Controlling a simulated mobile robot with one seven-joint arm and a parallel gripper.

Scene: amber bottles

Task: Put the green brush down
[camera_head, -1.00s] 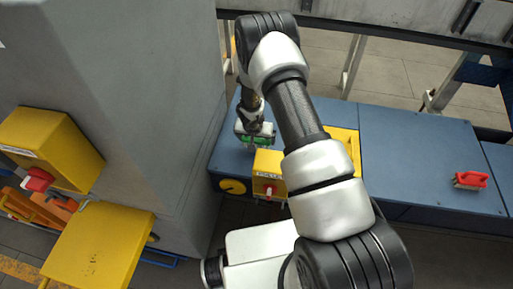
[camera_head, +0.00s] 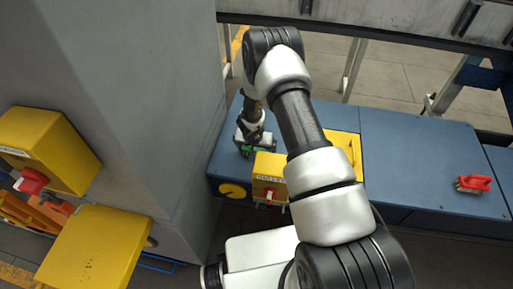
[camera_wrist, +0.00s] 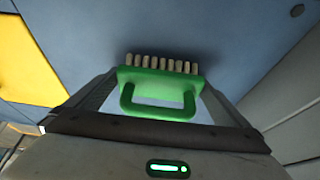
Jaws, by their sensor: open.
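The green brush (camera_wrist: 158,88) shows in the wrist view with its handle toward my gripper and its pale bristles toward the blue surface (camera_wrist: 190,35). In the head view the brush (camera_head: 262,151) is mostly hidden by my gripper, at the left end of the blue bench top (camera_head: 400,150). My gripper (camera_head: 250,140) is open, with its fingers (camera_wrist: 155,115) on either side of the brush handle. The bristles seem to be at or very near the bench top; contact is hard to tell.
A yellow box (camera_head: 267,176) with a red switch stands just right of the brush at the bench's front. A red brush (camera_head: 473,183) lies far right on the bench. A grey pillar (camera_head: 150,90) rises close on the left.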

